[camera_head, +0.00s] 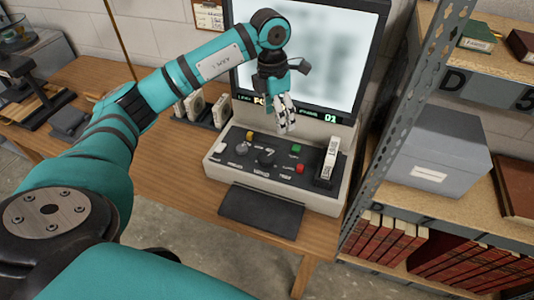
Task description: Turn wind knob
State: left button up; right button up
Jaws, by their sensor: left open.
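A microfilm-reader-like console (225,180) stands on the wooden table below a large lit screen (300,50). Its dark panel carries a big black round knob (266,157) and a smaller knob (242,148) to its left. The panel labels are too small to read, so I cannot tell for certain which is the wind knob. My left gripper (287,128) is open and empty, its fingers pointing down above the back of the panel, in front of the screen's lower edge. It appears apart from both knobs. My right gripper is not in view.
The panel also has a yellow button (249,136), a green button (296,149), a red button (300,168) and an upright white labelled box (331,152). A black plate (262,210) lies in front. A metal shelf (405,120) stands close on the right.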

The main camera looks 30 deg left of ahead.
aim_at(267, 156)
pick_arm(q)
jog(key=shift+y, duration=0.5)
jog(key=f+p, duration=0.1)
jog(key=f, duration=0.4)
jog(key=a+f+p, duration=0.1)
jog(key=f, duration=0.4)
jog(key=a+f+p, duration=0.1)
jog(key=f, duration=0.4)
jog(key=shift+s+a+f, duration=0.1)
jog(key=shift+s+a, duration=0.1)
jog(key=shift+a, duration=0.05)
jog(key=shift+f+p, duration=0.3)
jog(key=shift+f, duration=0.3)
